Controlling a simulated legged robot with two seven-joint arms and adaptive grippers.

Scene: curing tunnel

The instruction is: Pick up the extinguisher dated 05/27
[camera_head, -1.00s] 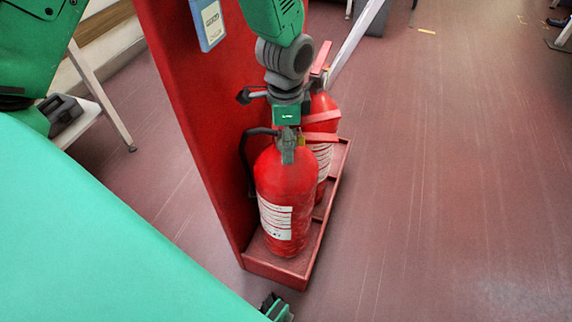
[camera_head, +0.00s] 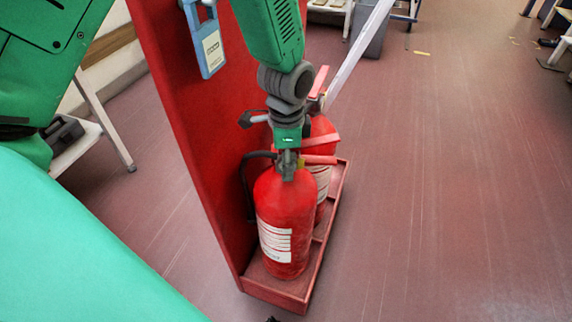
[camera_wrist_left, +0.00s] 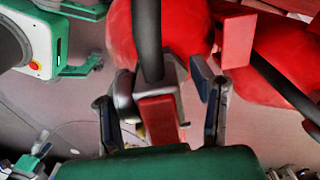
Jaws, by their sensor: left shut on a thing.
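Two red extinguishers stand one behind the other in a red stand's tray. The front extinguisher (camera_head: 286,215) is upright with a white label low on its body; its date is too small to read. The rear extinguisher (camera_head: 322,130) is partly hidden behind it and my arm. My left gripper (camera_head: 287,158) comes down from above and is shut on the front extinguisher's valve and handle. In the left wrist view, the gripper's fingers (camera_wrist_left: 160,105) stand on either side of the grey valve and red lever. Only a dark scrap of my right gripper (camera_head: 272,320) shows at the bottom edge.
The stand's red back panel (camera_head: 195,110) rises left of the extinguishers, with a blue tag (camera_head: 208,45) on it. The tray's low rim (camera_head: 275,292) surrounds their bases. A white-topped bench (camera_head: 75,150) is at left. Open floor (camera_head: 450,200) lies to the right.

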